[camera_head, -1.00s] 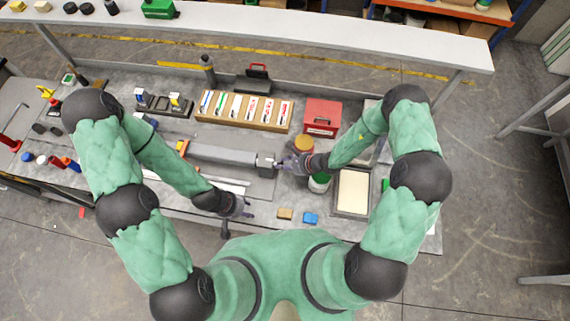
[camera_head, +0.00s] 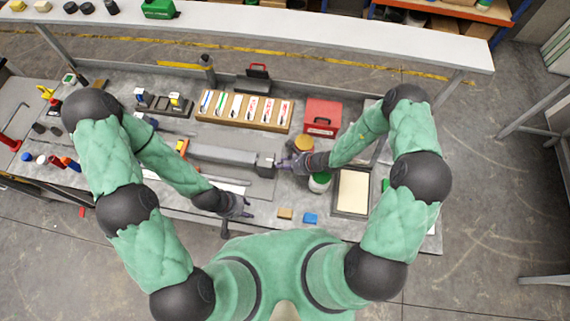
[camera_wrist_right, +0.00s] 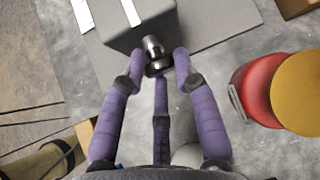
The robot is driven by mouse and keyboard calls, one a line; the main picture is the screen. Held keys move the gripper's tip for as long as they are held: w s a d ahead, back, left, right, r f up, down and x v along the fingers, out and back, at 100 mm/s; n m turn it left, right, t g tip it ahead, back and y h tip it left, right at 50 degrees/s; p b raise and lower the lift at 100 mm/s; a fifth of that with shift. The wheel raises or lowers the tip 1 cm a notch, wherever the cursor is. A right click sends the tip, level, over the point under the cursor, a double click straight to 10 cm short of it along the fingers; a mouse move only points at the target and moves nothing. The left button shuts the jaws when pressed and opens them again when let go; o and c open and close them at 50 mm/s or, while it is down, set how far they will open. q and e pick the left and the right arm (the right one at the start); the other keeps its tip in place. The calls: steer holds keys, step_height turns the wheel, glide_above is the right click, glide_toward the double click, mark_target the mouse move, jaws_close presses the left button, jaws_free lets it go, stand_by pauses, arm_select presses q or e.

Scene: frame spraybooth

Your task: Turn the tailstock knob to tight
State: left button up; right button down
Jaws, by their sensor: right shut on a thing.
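The grey tailstock block (camera_head: 265,162) sits at the right end of a long grey rail. In the right wrist view, the tailstock (camera_wrist_right: 135,28) carries a small metal knob (camera_wrist_right: 152,46) on its near face. My right gripper (camera_head: 284,165) is at the knob from the right, and its purple fingers (camera_wrist_right: 155,62) are shut on it. Two fingers flank the knob and a third is below it. The finger contacts are partly hidden, and no tight or loose mark can be read. My left gripper (camera_head: 250,207) is open and empty, below and left of the tailstock, near the bench's front edge.
A red box (camera_head: 322,117) is behind. A tray (camera_head: 353,191) lies to the right.

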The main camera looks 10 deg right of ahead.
steer(key=shift+g, duration=0.4)
steer(key=m+g, duration=0.1)
steer(key=m+g+y, duration=0.1)
steer(key=g, duration=0.1)
steer(key=shift+w+d+f, duration=0.1)
steer(key=shift+w+f, duration=0.05)
steer(key=shift+w, duration=0.15)
steer(key=shift+m+g+y+b, duration=0.4)
steer(key=shift+g+b, duration=0.1)
steer(key=shift+g, duration=0.2)
stand_by(0.3)
steer(key=c, duration=1.2)
jaws_free()
steer(key=shift+w, duration=0.1)
steer(key=v, duration=1.2)
